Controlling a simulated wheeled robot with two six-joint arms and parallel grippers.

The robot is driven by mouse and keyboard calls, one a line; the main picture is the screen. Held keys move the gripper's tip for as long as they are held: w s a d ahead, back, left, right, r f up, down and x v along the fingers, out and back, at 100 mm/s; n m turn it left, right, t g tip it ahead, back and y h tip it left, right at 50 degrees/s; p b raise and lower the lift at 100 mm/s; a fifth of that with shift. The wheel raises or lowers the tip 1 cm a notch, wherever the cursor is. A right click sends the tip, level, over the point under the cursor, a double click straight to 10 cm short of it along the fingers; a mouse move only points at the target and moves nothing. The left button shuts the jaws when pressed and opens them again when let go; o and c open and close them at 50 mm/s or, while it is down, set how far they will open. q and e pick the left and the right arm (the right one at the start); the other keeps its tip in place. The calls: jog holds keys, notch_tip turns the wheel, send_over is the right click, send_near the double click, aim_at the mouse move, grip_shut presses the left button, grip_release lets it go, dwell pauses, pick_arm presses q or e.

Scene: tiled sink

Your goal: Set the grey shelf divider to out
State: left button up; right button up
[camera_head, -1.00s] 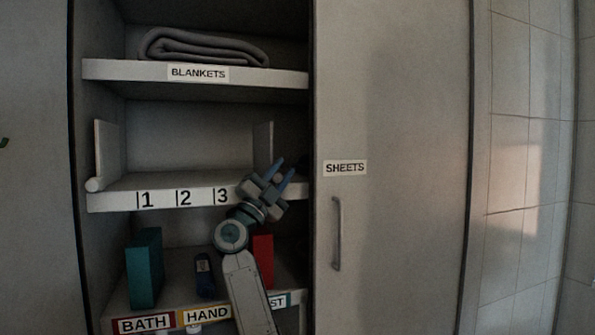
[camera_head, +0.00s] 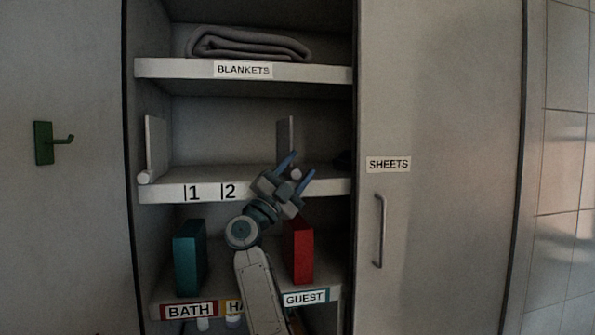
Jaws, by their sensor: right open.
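A grey upright divider panel (camera_head: 285,135) stands on the middle shelf (camera_head: 160,193), towards its right side. A small pale knob (camera_head: 296,174) shows at its foot. My right gripper (camera_head: 299,169) is open, with its blue fingertips in front of the divider's lower part; the knob appears between the fingers. I cannot tell whether they touch it. A second grey panel (camera_head: 155,143) with a pale knob stands at the shelf's left end. The shelf edge shows marks 1 and 2; my right gripper and arm cover the part beyond. My left gripper is out of view.
A folded blanket (camera_head: 250,44) lies on the shelf above. Below, a teal box (camera_head: 190,258) and a red box (camera_head: 299,250) flank my right arm. The closed SHEETS door (camera_head: 440,200) has a vertical handle (camera_head: 379,230).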

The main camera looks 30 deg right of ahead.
jog(key=shift+a+f, duration=0.1)
jog(key=shift+f, duration=0.1)
jog(key=b+v, duration=0.4)
jog(key=v, duration=0.6)
jog(key=shift+a, duration=0.3)
jog(key=shift+s, duration=0.1)
